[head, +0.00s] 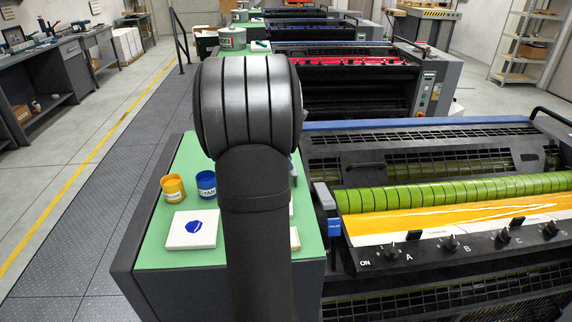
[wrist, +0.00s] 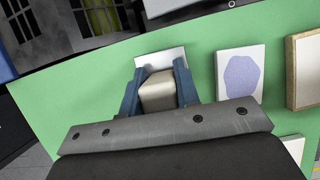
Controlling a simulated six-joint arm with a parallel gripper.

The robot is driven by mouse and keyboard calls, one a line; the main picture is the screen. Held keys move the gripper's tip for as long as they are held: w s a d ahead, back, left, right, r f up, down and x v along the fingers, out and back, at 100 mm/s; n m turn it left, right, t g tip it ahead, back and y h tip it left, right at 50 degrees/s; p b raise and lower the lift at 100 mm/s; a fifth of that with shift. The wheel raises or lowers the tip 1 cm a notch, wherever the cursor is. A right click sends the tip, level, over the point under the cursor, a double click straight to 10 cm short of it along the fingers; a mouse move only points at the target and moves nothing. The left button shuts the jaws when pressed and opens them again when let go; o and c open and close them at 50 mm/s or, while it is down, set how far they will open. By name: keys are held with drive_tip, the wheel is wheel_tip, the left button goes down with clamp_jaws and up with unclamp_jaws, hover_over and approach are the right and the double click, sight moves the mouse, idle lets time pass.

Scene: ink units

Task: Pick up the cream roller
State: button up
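The cream roller (wrist: 158,92) shows in the wrist view as a pale block-like piece between the two blue-grey fingers of my gripper (wrist: 160,80). The fingers touch it on both sides, with no clear gap. A white flat piece (wrist: 162,58) lies just beyond the fingertips on the green surface. In the head view my own arm hides the roller and most of the gripper. Whether the roller is lifted clear of the surface cannot be told.
The green-topped bench (head: 165,255) carries a yellow ink pot (head: 174,189), a blue ink pot (head: 206,184) and a white tile with a blue patch (head: 193,230). A wood-edged block (wrist: 306,75) lies right in the wrist view. The printing press (head: 440,215) stands close on the right.

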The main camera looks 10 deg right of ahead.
drive_tip(key=shift+r, duration=0.15)
wheel_tip(320, 180, up, 4)
drive_tip(key=shift+r, duration=0.15)
drive_tip(key=s+d+r, duration=0.2)
drive_tip(key=d, duration=0.1)
drive_tip(key=s+d+r, duration=0.2)
drive_tip(key=s+d, duration=0.1)
drive_tip(key=s+d+r, duration=0.2)
drive_tip(key=d, duration=0.1)
drive_tip(key=shift+s+r, duration=0.15)
drive_tip(key=shift+r, duration=0.1)
